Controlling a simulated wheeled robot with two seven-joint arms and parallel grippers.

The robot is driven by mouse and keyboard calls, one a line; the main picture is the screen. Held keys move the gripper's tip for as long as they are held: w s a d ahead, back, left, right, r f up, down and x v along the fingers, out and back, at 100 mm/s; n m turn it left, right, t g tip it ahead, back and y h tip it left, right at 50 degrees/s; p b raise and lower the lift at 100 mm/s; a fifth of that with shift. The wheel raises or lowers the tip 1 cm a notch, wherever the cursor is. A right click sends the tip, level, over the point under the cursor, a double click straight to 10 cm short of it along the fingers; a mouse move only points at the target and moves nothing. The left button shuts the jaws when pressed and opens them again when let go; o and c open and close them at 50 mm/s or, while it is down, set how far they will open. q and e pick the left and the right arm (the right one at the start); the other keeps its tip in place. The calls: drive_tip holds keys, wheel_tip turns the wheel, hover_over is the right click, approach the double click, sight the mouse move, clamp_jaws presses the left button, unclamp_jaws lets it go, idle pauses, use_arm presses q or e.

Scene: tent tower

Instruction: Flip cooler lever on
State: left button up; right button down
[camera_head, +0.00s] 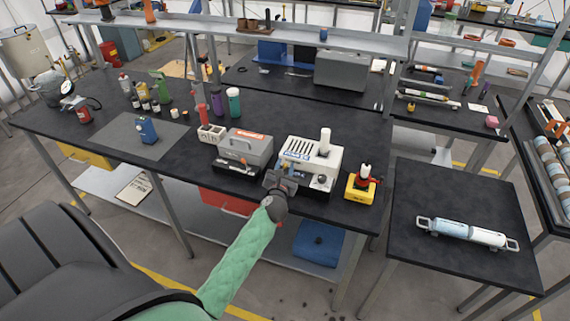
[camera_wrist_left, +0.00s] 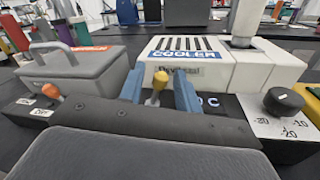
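The white cooler (camera_head: 328,163) stands on the black bench near its front edge. In the left wrist view, the cooler (camera_wrist_left: 190,64) has a blue COOLER label, dark top slots and a black dial (camera_wrist_left: 284,102) at the right. A yellow-tipped lever (camera_wrist_left: 157,84) rises at its front left. My left gripper (camera_wrist_left: 160,93) is open, with its two blue fingers on either side of the lever. Gaps show between the lever tip and the fingers; the lever's base is hidden behind my gripper body. In the head view, my left gripper (camera_head: 282,180) is at the cooler's front left.
A grey handled case (camera_head: 245,150) stands left of the cooler; an orange-tipped lever (camera_wrist_left: 52,91) is in front of it. A yellow-based device (camera_head: 361,184) stands right of the cooler. A lower side table (camera_head: 450,195) holds a capped cylinder (camera_head: 468,233).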

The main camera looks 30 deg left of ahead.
use_arm(q)
drive_tip(key=shift+w+a, duration=0.15)
drive_tip(key=shift+w, duration=0.1)
clamp_jaws()
drive_tip(key=shift+d+m+p, duration=0.25)
drive_tip(key=shift+m+p, duration=0.05)
drive_tip(key=shift+m, duration=0.4)
drive_tip(key=shift+w+d+f+m, duration=0.1)
drive_tip(key=shift+f+m, duration=0.05)
drive_tip(key=shift+m, duration=0.25)
unclamp_jaws()
